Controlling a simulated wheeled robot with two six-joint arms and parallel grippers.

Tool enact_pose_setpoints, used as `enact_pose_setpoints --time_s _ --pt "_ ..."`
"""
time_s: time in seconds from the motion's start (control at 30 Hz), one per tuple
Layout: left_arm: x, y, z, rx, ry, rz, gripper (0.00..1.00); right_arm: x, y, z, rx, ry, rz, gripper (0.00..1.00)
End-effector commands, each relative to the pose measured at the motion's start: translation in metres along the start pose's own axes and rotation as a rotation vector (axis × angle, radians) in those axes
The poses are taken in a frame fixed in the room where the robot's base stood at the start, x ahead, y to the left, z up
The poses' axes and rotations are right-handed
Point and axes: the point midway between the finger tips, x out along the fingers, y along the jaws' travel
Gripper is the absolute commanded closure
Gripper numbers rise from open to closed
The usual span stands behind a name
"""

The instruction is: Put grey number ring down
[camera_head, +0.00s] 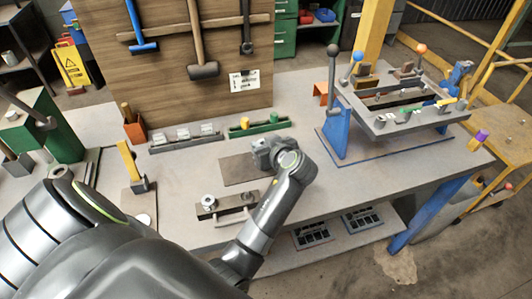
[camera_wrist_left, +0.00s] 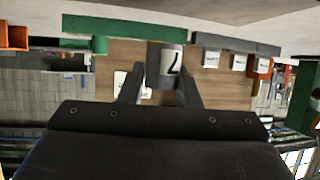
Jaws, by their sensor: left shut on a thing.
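The grey number ring (camera_wrist_left: 172,61) shows in the left wrist view with a dark 7 on its pale face. My left gripper (camera_wrist_left: 166,82) is shut on it, one finger on each side. In the head view my left gripper (camera_head: 266,152) is at the middle of the workbench, by the brown mat (camera_head: 236,170). The ring is hidden there behind my wrist and gripper. I cannot tell whether the ring touches a surface. My right gripper is in neither view.
Behind the mat stand a grey tray with white blocks (camera_head: 186,143) and a green tray (camera_head: 258,128). A plate with a handle (camera_head: 228,207) lies in front. A blue-legged fixture (camera_head: 336,130) stands to the right. Bare bench (camera_head: 395,175) shows at the right.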

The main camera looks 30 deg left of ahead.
Motion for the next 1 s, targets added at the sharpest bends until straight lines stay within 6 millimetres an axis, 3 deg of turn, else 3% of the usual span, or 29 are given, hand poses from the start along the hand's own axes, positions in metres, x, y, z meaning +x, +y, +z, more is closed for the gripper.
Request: enact_pose_setpoints --time_s 0.13,0.33,0.47,0.77,0.8,0.93,1.0 --pt "0.006 0.0 0.012 0.002 -0.001 0.0 0.93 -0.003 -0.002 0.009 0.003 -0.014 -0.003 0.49" --pt "0.017 0.0 0.036 0.002 0.0 -0.001 0.93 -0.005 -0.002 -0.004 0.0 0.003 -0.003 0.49" --pt "0.019 0.001 0.04 -0.001 0.001 0.002 0.93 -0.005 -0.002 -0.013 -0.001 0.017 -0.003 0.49" --pt "0.021 0.001 0.043 -0.001 0.001 0.001 0.93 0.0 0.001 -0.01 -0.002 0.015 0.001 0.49" --pt "0.02 0.001 0.042 -0.001 0.001 0.001 0.66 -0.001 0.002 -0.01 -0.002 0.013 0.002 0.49" --pt "0.02 0.001 0.042 -0.001 0.0 0.001 0.49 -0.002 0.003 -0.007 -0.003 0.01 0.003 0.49" --pt "0.02 0.001 0.042 -0.001 0.0 0.001 0.48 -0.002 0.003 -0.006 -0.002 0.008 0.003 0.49"
